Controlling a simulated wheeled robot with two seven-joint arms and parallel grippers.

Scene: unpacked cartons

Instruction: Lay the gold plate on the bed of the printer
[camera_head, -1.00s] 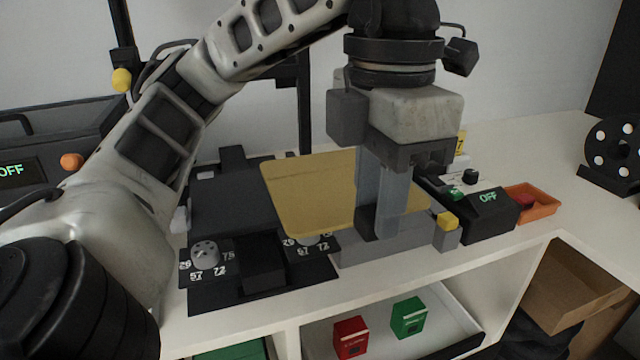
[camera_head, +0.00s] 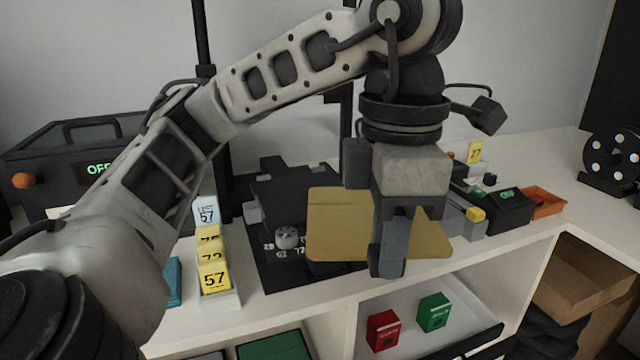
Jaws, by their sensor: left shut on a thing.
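The gold plate (camera_head: 336,225) is a flat, square sheet with rounded corners, in the middle of the head view. My left gripper (camera_head: 388,268) points down and is shut on the gold plate, whose parts show on both sides of the fingers. The plate is held tilted, in front of the printer, near the shelf top's front edge. The printer's dark bed (camera_head: 290,197) lies behind and left of the plate, partly hidden by it. A knob and number marks show on the printer's dark front base. My right gripper is not in view.
A stand of yellow number cards (camera_head: 214,278) is left of the printer. A black box with an OFF display (camera_head: 508,211) and an orange tray (camera_head: 543,202) stand to the right. Red (camera_head: 383,330) and green (camera_head: 433,312) boxes sit on the shelf below.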

